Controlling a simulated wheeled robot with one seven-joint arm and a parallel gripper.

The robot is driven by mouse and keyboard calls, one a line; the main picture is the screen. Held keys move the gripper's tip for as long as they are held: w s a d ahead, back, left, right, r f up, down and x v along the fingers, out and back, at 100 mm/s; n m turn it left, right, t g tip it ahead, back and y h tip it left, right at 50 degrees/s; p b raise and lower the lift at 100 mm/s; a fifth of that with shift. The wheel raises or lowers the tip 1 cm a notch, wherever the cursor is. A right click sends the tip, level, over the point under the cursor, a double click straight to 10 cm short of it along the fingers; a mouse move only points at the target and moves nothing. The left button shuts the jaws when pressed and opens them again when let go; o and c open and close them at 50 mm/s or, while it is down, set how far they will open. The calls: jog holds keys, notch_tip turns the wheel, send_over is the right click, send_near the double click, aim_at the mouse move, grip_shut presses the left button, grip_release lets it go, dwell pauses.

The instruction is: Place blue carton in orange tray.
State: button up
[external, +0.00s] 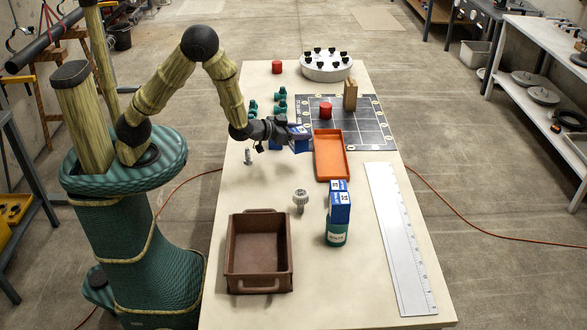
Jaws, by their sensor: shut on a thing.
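My gripper (303,138) is at the left edge of the orange tray, near its far left corner, and is shut on a blue carton (298,129). The gripper hides part of this carton. The orange tray (331,176) lies on the table, long side running away from the camera, and looks empty. Another blue and white carton (340,208) stands near the tray's front end, by a green jar (336,236); I cannot tell whether it is on the jar or behind it.
A dark gridded mat (368,118) with a red cylinder (325,110) and wooden block (350,95) lies behind the tray. Green fittings (281,100) lie left. A brown bin (238,262), grey fitting (300,200) and long white ruler (400,240) occupy the front.

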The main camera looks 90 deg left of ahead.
dwell(0.6)
jog(key=w+a+r+p, duration=0.1)
jog(key=w+a+p, duration=0.3)
jog(key=w+a, duration=0.4)
jog(key=w, duration=0.4)
jog(key=p, duration=0.1)
send_over(330, 156)
jog(key=shift+d+f, duration=0.1)
jog(key=shift+f, duration=2.8)
jog(key=shift+f, duration=0.1)
jog(key=shift+f+p, duration=0.45)
jog(key=shift+f, duration=1.55)
